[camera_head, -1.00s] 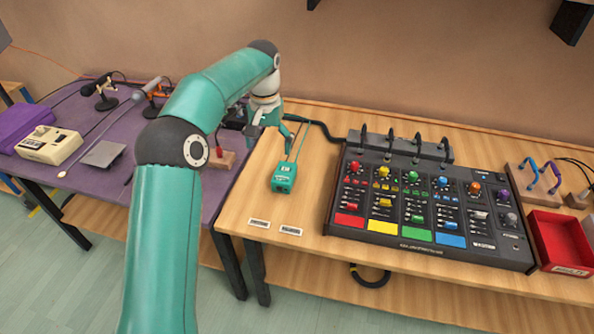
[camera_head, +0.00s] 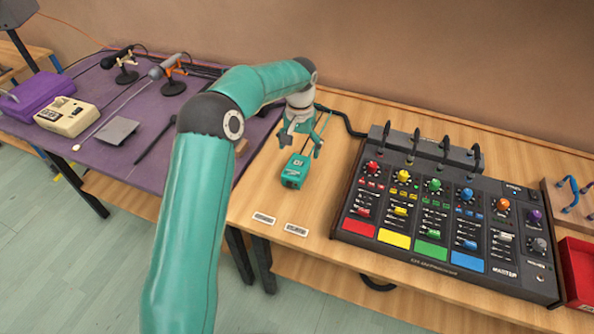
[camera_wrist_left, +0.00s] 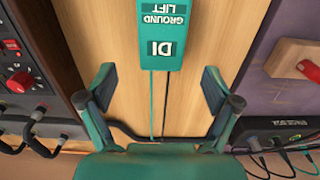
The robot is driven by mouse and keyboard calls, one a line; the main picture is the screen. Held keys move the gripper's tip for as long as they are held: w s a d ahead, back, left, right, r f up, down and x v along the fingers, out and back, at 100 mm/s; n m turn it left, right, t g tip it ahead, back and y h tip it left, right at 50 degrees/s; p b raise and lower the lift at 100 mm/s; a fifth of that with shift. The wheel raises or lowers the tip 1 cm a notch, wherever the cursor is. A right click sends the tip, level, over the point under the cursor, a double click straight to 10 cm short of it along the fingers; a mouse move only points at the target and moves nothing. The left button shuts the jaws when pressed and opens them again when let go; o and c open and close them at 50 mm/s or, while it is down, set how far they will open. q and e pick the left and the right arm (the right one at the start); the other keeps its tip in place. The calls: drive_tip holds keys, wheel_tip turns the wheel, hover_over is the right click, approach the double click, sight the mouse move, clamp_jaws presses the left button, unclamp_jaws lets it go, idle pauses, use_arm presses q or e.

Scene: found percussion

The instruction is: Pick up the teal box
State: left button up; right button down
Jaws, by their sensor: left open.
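The teal box (camera_head: 296,171) lies on the wooden table, left of the mixer, with thin cables running from its back end. It also shows at the top of the left wrist view (camera_wrist_left: 162,32), where its labels read "DI" and "GROUND LIFT". My left gripper (camera_head: 300,146) is open and empty, just behind the box in the head view. In the left wrist view its two fingers (camera_wrist_left: 160,90) stand wide apart over the cables, with the box beyond the fingertips. My right gripper is not in view.
A large mixer (camera_head: 450,216) stands to the right, with a red tray (camera_head: 578,272) past it. The purple-covered table (camera_head: 135,165) at left holds microphones (camera_head: 172,72), a cream device (camera_head: 66,116) and a purple case. Two small labels (camera_head: 264,218) lie on bare wood near the front edge.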

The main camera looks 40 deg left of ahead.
use_arm(q)
drive_tip(key=shift+f, duration=0.8)
drive_tip(key=f, duration=0.2)
drive_tip(key=f+p, duration=0.1)
drive_tip(key=f, duration=0.1)
drive_tip(key=shift+w+a+f, duration=0.15)
drive_tip(key=shift+w+f, duration=0.05)
drive_tip(key=shift+f+p, duration=0.3)
drive_tip(key=shift+f, duration=0.25)
drive_tip(key=c, duration=1.5)
drive_tip(key=shift+r, duration=0.1)
drive_tip(key=shift+r, duration=0.7)
wheel_tip(320, 180, up, 10)
drive_tip(key=shift+w+f+b, duration=0.1)
drive_tip(key=shift+f+b, duration=0.1)
drive_tip(key=shift+b, duration=0.35)
wheel_tip(320, 180, up, 9)
drive_tip(key=p, duration=0.1)
hover_over(299, 160)
drive_tip(key=shift+f, duration=0.25)
